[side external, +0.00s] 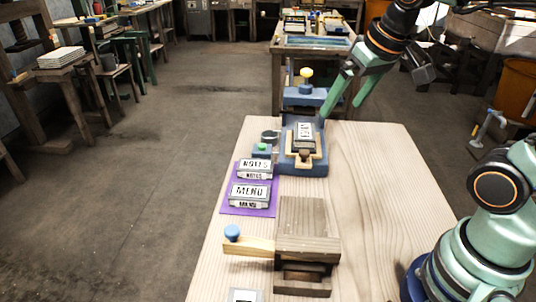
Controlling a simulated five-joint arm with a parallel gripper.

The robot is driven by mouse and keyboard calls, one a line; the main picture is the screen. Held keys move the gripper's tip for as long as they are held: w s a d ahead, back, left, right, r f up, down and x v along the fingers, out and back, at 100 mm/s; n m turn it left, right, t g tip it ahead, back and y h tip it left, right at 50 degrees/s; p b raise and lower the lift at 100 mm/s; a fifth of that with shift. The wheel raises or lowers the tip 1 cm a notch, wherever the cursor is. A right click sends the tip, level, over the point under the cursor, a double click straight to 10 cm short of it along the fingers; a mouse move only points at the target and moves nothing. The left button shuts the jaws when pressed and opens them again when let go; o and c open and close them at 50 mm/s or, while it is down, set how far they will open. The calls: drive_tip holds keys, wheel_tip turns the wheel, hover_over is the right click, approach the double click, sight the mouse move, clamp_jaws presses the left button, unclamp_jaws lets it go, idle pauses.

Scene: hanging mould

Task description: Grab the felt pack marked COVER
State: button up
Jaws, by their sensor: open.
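My gripper (340,111) is open and empty. Its two green fingers point down above the far end of the pale table, just right of the blue press. A pack (305,131) with dark sideways lettering lies in the wooden holder of the press; I cannot read its word for sure. Two packs lie on a purple mat (225,207): one marked NOTES (255,168) and, nearer, one that seems to read MENU (249,191). Another pack (245,295) is cut off at the bottom edge. I cannot make out the word COVER on any pack.
The blue press (303,96) with a yellow knob stands at the table's far end. A wooden box (308,225) with a blue-knobbed handle (232,232) stands in the near middle. A green-topped item (262,148) sits beside the press. The table's right side (385,190) is clear.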

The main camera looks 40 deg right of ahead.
drive_tip(key=w+d+m+g, duration=0.2)
drive_tip(key=w+d+m, duration=0.2)
drive_tip(key=w, duration=0.6)
drive_tip(key=m+g, duration=0.3)
drive_tip(key=m, duration=0.1)
hover_over(305, 131)
wheel_tip(305, 131, down, 7)
drive_tip(key=f, duration=0.6)
drive_tip(key=shift+s+a, duration=0.15)
drive_tip(key=shift+s, duration=0.05)
drive_tip(key=shift+w+f, duration=0.2)
drive_tip(key=shift+f, duration=2.6)
drive_tip(key=c, duration=1.4)
drive_tip(key=shift+r, duration=0.15)
